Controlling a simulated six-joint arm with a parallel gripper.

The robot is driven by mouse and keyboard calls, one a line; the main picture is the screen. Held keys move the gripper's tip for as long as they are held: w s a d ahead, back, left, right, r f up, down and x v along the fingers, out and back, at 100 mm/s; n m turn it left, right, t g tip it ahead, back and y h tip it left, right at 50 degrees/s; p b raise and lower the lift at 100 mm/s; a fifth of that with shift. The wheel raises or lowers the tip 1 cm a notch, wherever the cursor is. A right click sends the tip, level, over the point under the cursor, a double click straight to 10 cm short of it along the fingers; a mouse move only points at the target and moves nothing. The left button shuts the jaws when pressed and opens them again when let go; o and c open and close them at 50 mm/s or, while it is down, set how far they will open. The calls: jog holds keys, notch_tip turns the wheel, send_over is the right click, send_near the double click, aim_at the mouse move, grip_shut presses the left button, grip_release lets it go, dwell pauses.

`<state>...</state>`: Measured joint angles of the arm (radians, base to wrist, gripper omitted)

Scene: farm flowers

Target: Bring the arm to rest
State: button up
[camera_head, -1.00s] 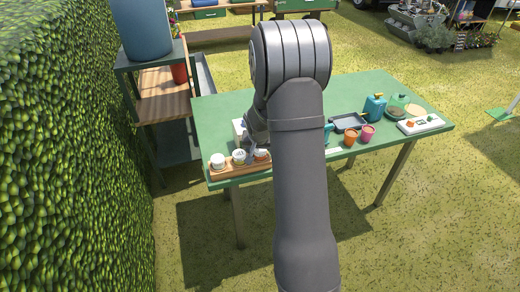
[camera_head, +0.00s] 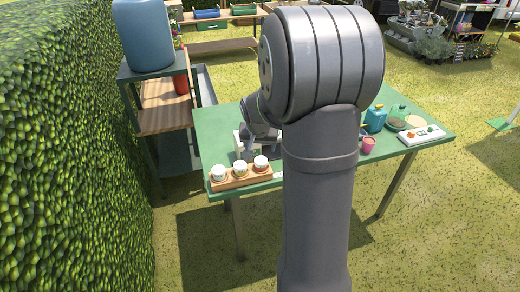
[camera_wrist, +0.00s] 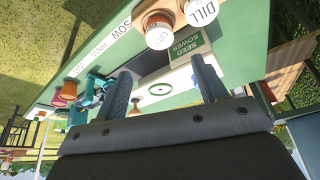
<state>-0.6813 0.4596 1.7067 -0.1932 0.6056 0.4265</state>
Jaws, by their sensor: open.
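My gripper (camera_wrist: 164,88) is open in the wrist view, its two fingers apart with nothing held between them. In the head view my wrist shows above the left part of the green table (camera_head: 222,122), partly hidden by my own arm. A white and green seed sower box (camera_wrist: 182,50) lies beyond the fingers in the wrist view. In the head view a white box (camera_head: 239,145) stands beside my gripper.
A wooden rack (camera_head: 238,181) with three lidded jars stands at the table's front left edge. A pink pot (camera_head: 368,145), a teal can (camera_head: 375,118) and a white panel (camera_head: 422,135) are at the right. A hedge (camera_head: 70,170) borders the left.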

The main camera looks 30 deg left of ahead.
aim_at(261, 160)
dwell(0.4)
jog(key=x, duration=1.2)
jog(key=shift+f, duration=0.1)
jog(key=shift+s, duration=0.1)
